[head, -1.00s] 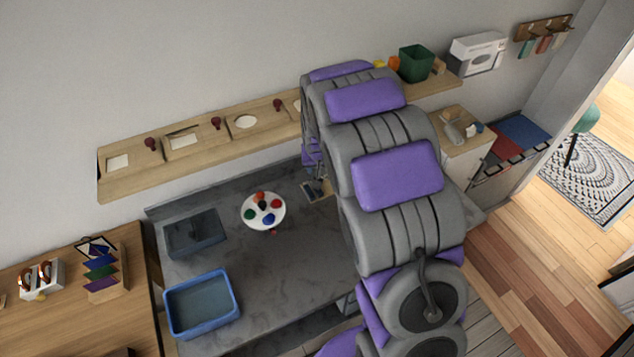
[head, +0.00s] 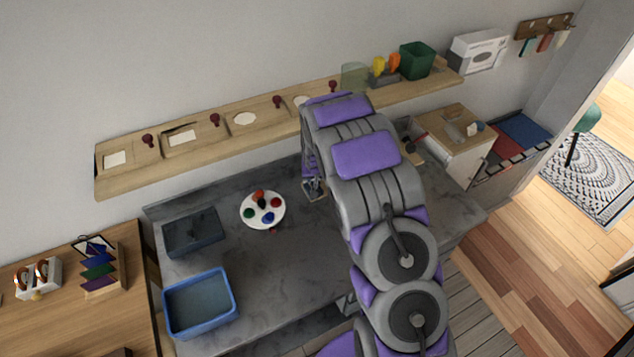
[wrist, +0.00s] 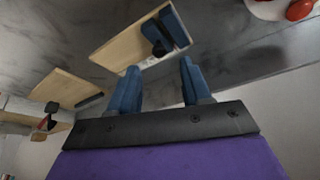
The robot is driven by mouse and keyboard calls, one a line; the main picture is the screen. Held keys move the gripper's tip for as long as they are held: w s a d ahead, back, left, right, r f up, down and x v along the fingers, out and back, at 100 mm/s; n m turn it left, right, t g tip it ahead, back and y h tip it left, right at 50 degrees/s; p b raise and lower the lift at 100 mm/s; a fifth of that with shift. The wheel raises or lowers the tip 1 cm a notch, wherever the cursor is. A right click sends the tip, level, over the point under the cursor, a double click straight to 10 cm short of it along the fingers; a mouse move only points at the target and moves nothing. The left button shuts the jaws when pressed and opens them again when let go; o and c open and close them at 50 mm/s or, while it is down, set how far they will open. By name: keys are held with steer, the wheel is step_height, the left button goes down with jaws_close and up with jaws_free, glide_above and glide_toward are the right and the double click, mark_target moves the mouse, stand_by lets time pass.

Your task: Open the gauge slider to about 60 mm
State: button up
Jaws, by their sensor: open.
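The gauge appears to be the pale wooden board (wrist: 122,42) with dark blue blocks (wrist: 167,32) at one end, lying on the grey counter in the wrist view. The slider's exact opening cannot be read. My gripper (wrist: 160,64) is open, its two blue fingers apart and empty. In the picture its fingertips lie just below the blue-block end of the board, with no clear contact. In the head view my gripper (head: 313,188) is low over the counter, and it and my arm hide most of the gauge.
A white round plate (head: 262,222) with coloured pieces stands left of my gripper. A blue tray (head: 201,327) and a dark basin (head: 190,232) are further left. A wooden shelf (head: 200,165) runs along the wall behind. A second wooden board (wrist: 62,90) lies nearby.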

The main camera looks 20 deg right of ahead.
steer(key=shift+x, duration=2.65)
jaws_close()
